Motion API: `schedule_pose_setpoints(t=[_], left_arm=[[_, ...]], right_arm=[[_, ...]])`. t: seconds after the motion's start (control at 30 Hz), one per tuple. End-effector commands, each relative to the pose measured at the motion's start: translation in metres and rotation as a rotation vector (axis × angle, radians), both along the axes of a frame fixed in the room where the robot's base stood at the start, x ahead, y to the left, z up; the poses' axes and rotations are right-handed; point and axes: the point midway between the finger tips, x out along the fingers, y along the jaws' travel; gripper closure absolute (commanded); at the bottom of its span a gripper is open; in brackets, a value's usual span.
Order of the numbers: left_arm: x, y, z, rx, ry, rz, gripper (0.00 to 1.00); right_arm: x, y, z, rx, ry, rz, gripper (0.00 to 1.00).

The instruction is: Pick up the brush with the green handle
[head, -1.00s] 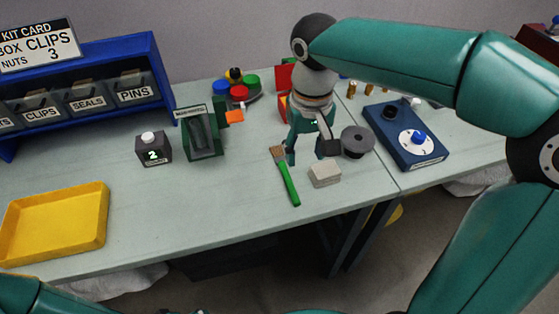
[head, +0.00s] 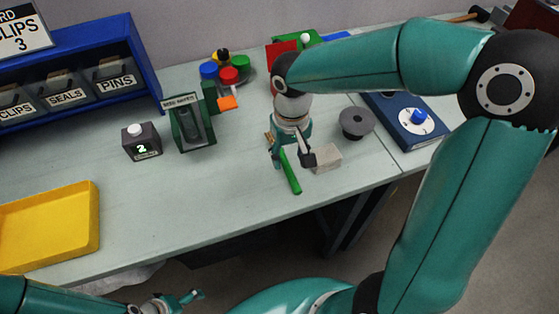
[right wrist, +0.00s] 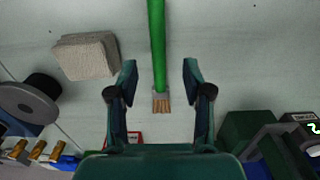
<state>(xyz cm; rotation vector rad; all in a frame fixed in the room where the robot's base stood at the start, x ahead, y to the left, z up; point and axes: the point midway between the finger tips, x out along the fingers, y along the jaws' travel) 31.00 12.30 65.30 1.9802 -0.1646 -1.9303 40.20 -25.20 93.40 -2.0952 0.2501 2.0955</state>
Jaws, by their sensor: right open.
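The brush with the green handle (head: 291,174) lies on the grey table, handle end toward the front edge. In the right wrist view its handle (right wrist: 157,42) runs down between my fingers, with the ferrule and tan bristles toward the palm. My right gripper (head: 292,160) is open above the brush, one finger on each side of it; in the right wrist view the fingers (right wrist: 160,70) are clear of the handle. In the head view the gripper hides most of the bristle end. My left gripper (head: 178,301) shows small at the bottom edge, far from the brush; its opening is unclear.
A pale block (head: 326,157) lies close right of the brush, near my right finger. A grey spool (head: 356,122) and a blue dial box (head: 408,118) stand farther right. A dark green holder (head: 191,125) and counter box (head: 141,143) stand left. Table between brush and yellow tray (head: 95,228) is clear.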

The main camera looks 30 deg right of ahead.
Motion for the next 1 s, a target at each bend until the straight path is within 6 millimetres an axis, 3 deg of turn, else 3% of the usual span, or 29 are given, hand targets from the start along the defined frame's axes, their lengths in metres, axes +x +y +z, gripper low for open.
schedule_pose_setpoints(t=[0.17,0.5,0.77,1.0], left_arm=[[0.0,0.0,0.001,0.0,0.0,0.0,0.14],[0.0,0.0,0.005,0.0,0.0,0.0,0.14],[0.0,0.0,0.005,0.0,0.0,0.0,0.14],[0.0,0.0,0.005,0.0,0.0,0.0,0.14]], right_arm=[[0.0,-0.001,-0.01,0.0,0.003,0.001,0.5],[0.004,-0.004,-0.053,0.0,0.003,0.001,0.5],[0.005,-0.003,-0.056,0.0,0.0,0.0,0.5],[0.005,-0.003,-0.056,0.0,0.0,0.0,0.87]])
